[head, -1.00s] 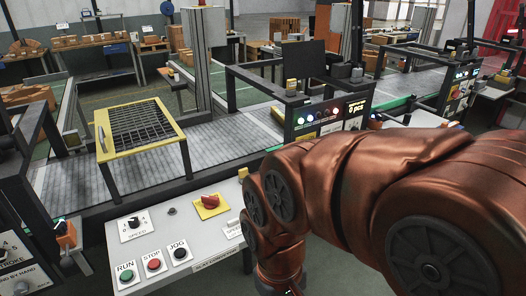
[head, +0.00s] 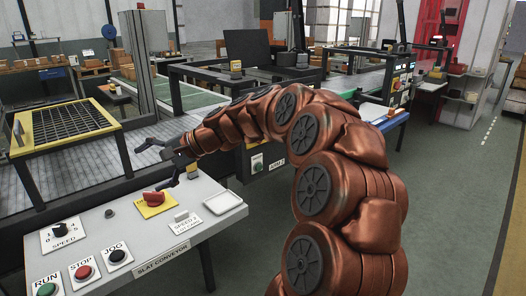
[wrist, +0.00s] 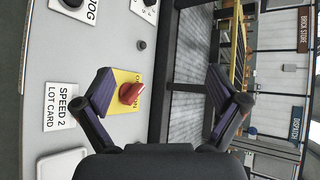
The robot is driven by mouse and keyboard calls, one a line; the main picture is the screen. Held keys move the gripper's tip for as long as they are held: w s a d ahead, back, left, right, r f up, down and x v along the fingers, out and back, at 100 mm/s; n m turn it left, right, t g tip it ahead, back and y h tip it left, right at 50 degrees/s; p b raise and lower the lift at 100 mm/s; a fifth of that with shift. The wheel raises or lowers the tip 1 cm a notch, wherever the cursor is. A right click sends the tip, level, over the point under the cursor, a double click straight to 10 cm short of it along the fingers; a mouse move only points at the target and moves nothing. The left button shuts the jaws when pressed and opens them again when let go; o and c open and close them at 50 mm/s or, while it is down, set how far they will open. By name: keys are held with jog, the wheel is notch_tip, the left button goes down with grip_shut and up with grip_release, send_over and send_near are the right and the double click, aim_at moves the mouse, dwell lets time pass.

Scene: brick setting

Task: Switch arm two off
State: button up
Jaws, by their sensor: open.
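A red rotary switch (head: 153,198) on a yellow plate sits on the white console labelled SLAT CONVEYOR (head: 165,258). In the wrist view the red switch (wrist: 130,93) shows between the fingers, nearer the left one. My gripper (head: 163,163) is open and empty, above the console's far edge and apart from the switch. Its spread fingers also show in the wrist view (wrist: 160,78). My arm hides part of that panel.
The console also has RUN (head: 46,289), STOP (head: 83,271) and JOG (head: 116,256) buttons, a SPEED knob (head: 60,230) and a white tray (head: 223,204). A yellow-framed grid (head: 63,125) stands over the conveyor at left. Open floor (head: 445,190) lies at right.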

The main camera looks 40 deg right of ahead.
jog(key=w+d+f+m+t+h+b, duration=0.1)
jog(key=w+d+f+m+t+b, duration=0.15)
jog(key=d, duration=0.65)
jog(key=w+d+f+m+t+h+b, duration=0.1)
jog(key=w+d+m+t+b, duration=0.15)
jog(key=d, duration=0.55)
jog(key=w+d+f+m+t+h+b, duration=0.1)
jog(key=w+d+m+t+b, duration=0.15)
jog(key=d, duration=0.65)
jog(key=s+d+f+m+t+h+b, duration=0.1)
jog(key=s+d+f+m+h, duration=0.15)
jog(key=d, duration=0.45)
jog(key=s+d+f+m+t+h+b, duration=0.1)
jog(key=d+m+h, duration=0.15)
jog(key=d, duration=0.45)
jog(key=s+d+f+m+h+b, duration=0.1)
jog(key=s+d+f+m+h, duration=0.15)
jog(key=d, duration=0.45)
jog(key=shift+y, duration=0.45)
jog(key=shift+w+r+b, duration=0.15)
jog(key=shift+w+r, duration=0.05)
jog(key=shift+w, duration=1.25)
jog(key=shift+w+r+b, duration=0.15)
jog(key=shift+w+r, duration=0.05)
jog(key=shift+w, duration=1.2)
jog(key=shift+w+r+b, duration=0.15)
jog(key=shift+w+r, duration=0.05)
jog(key=shift+w, duration=1.25)
jog(key=shift+c, duration=0.3)
jog(key=c, duration=1.1)
